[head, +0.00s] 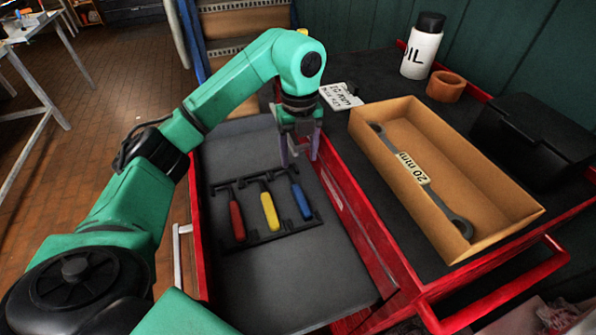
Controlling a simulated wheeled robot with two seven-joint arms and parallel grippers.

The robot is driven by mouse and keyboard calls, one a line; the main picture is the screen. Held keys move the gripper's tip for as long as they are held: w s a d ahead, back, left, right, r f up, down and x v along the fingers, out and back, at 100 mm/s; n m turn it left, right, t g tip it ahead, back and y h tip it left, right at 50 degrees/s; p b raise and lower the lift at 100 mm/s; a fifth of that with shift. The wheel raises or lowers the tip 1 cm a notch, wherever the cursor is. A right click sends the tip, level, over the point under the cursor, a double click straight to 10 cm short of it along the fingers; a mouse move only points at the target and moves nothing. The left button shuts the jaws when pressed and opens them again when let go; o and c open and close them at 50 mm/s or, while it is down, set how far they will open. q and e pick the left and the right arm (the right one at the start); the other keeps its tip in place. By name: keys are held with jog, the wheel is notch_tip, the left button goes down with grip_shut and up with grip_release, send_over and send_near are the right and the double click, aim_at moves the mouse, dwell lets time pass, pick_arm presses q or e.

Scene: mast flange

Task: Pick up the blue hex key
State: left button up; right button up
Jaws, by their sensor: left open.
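The blue hex key (301,201) lies in a black holder (275,235) on the dark liner of the open red drawer, at the right end of a row. A yellow hex key (270,211) is in the middle and a red one (237,221) is at the left. My left gripper (299,158) is open and empty, pointing down above the drawer, beyond the blue key in the picture. It appears apart from the key. My right gripper is not in view.
A cardboard box (490,196) holding a wrench (440,205) labelled 20 mm stands right of the drawer. A white oil bottle (422,48), a brown ring (446,87), a black box (530,130) and a label card (341,96) are behind. The drawer's near part is clear.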

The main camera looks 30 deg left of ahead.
pick_arm(q)
send_over(301, 197)
jog(key=f, duration=0.6)
jog(key=shift+s+a+p, duration=0.15)
jog(key=shift+s+p, duration=0.25)
jog(key=f, duration=0.2)
jog(key=f+p, duration=0.1)
jog(key=f, duration=0.4)
jog(key=shift+w+f, duration=0.1)
jog(key=shift+w, duration=0.25)
jog(key=shift+f, duration=0.25)
jog(key=shift+w+f, duration=0.1)
grip_shut()
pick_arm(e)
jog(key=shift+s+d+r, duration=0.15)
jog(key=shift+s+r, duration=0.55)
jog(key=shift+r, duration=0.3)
